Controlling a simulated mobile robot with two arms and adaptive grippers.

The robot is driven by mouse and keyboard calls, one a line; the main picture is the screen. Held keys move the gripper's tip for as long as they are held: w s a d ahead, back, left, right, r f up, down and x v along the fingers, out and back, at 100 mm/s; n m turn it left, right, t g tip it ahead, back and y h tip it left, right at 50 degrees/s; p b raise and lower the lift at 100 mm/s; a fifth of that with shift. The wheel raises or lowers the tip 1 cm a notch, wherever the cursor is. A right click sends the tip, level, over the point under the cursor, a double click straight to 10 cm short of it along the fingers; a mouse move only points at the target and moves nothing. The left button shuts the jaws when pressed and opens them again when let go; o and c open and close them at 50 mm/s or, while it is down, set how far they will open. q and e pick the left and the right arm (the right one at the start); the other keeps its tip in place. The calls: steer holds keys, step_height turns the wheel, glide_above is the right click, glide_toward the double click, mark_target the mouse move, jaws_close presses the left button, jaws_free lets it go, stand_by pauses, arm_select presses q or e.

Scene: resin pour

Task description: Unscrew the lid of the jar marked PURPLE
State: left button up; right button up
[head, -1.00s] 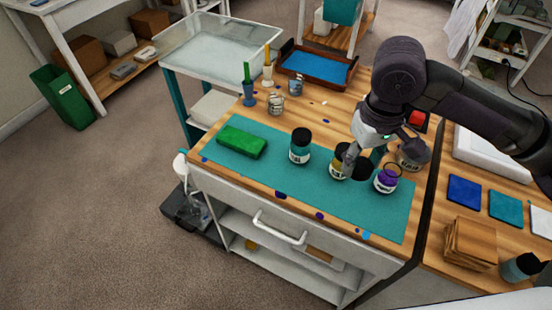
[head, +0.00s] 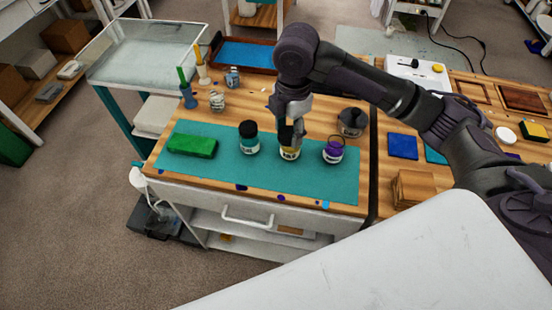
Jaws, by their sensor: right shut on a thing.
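The jar with a purple band (head: 333,152) stands upright near the right end of the teal mat (head: 345,185). A thin dark ring shows at its top; I cannot tell whether a lid is on it. To its left stands a jar with a yellow band (head: 290,154). My right gripper (head: 291,136) points down over this yellow jar and is shut on a black lid (head: 285,134) at its top. The fingers partly hide the lid, and I cannot tell whether it still sits on the jar. My left gripper is not in view.
A black-lidded teal jar (head: 249,138) and a green block (head: 192,146) are on the mat to the left. A dark-topped container (head: 352,122) stands behind the purple jar. Small cups (head: 217,101) and a blue-lined tray (head: 245,54) are farther back.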

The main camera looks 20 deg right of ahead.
mark_target(286, 172)
step_height(286, 172, down, 15)
steer(key=shift+r+p, duration=0.1)
steer(key=shift+p, duration=0.85)
steer(key=o, duration=1.3)
step_height(286, 172, up, 12)
steer(key=shift+d+r+b, duration=0.1)
steer(key=shift+d+b, duration=0.05)
steer(key=shift+b, duration=0.5)
